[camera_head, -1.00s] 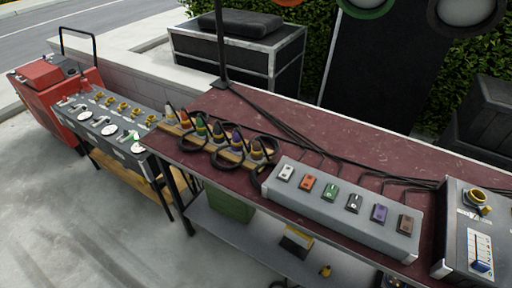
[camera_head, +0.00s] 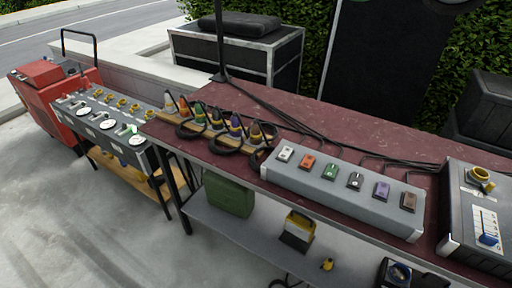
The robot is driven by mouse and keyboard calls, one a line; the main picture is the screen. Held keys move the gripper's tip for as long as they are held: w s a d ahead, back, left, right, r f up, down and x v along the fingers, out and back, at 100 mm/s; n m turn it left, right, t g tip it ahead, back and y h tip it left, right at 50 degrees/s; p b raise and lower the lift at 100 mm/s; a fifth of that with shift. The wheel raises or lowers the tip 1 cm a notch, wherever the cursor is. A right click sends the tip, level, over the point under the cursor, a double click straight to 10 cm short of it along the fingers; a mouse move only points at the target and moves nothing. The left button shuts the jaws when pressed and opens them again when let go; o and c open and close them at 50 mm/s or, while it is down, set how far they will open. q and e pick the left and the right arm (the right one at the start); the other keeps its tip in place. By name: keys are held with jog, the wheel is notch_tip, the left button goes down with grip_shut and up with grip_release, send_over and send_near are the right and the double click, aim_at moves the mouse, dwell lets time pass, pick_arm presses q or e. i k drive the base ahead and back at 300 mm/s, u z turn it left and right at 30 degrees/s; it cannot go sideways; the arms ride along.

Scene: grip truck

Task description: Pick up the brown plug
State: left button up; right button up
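Several cone-shaped plugs with black cables stand in a row on a wooden strip (camera_head: 208,143) on the dark red tabletop (camera_head: 300,125). Their colours run from whitish and orange at the left through green, dark and purple. The plug at the right end looks brown (camera_head: 256,133), though it is small and its colour is hard to tell. It stands just left of the grey switch box (camera_head: 340,197). Neither of my grippers shows in the view.
The switch box has a row of coloured switches. A grey control box (camera_head: 466,222) stands at the right end. A vertical pole (camera_head: 220,45) rises at the back edge. The lower shelf holds a green box (camera_head: 228,196) and a yellow-black item (camera_head: 298,231). The red machine (camera_head: 48,98) is far left.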

aim_at(257, 130)
jog(key=u, duration=0.9)
jog(key=i, duration=0.9)
jog(key=z, duration=0.3)
